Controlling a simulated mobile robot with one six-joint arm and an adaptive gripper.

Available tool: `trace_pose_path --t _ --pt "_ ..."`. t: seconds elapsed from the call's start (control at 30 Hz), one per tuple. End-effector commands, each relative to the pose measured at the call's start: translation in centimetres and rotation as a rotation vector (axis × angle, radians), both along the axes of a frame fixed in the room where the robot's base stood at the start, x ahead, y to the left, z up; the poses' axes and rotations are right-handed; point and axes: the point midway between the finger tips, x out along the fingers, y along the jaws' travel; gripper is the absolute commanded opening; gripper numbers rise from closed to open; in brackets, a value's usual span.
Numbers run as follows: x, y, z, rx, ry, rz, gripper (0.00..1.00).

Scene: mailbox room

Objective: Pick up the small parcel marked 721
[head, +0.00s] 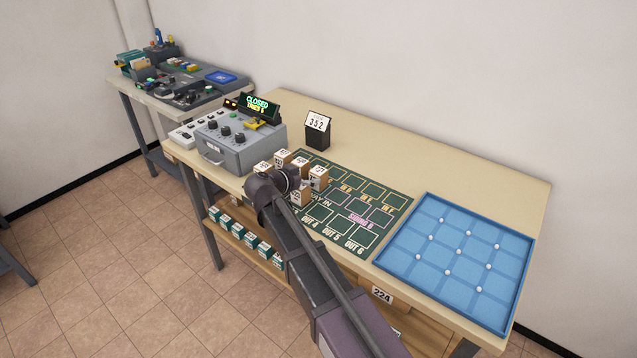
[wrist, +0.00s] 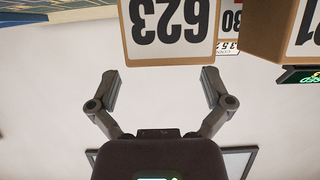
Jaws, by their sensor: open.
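Several small tan parcels with white number labels stand in a cluster on the table; in the head view one parcel (head: 318,174) is at its right side. The head view is too small to read 721. The wrist view is upside down. There a parcel (wrist: 170,30), whose label seems to read 623, is at top centre, beyond my open, empty fingers (wrist: 161,88). A second parcel (wrist: 283,30) is cut off at the right edge; its label ends in what looks like 21, its first digit out of frame. In the head view my arm end (head: 272,187) is close beside the cluster and hides part of it.
A grey machine (head: 238,148) with a CLOSED display stands left of the cluster. A black stand (head: 318,137) marked 352 is behind. A green marked mat (head: 362,216) and a blue tray (head: 428,197) lie to the right. The table's back right is clear.

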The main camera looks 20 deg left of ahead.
Motion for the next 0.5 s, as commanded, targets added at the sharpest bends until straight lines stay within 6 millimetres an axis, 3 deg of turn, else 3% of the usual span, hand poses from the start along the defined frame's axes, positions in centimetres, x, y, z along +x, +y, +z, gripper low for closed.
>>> trace_pose_path --t 0.5 --pt "0.66 -0.22 -0.28 0.0 0.0 0.0 1.0"
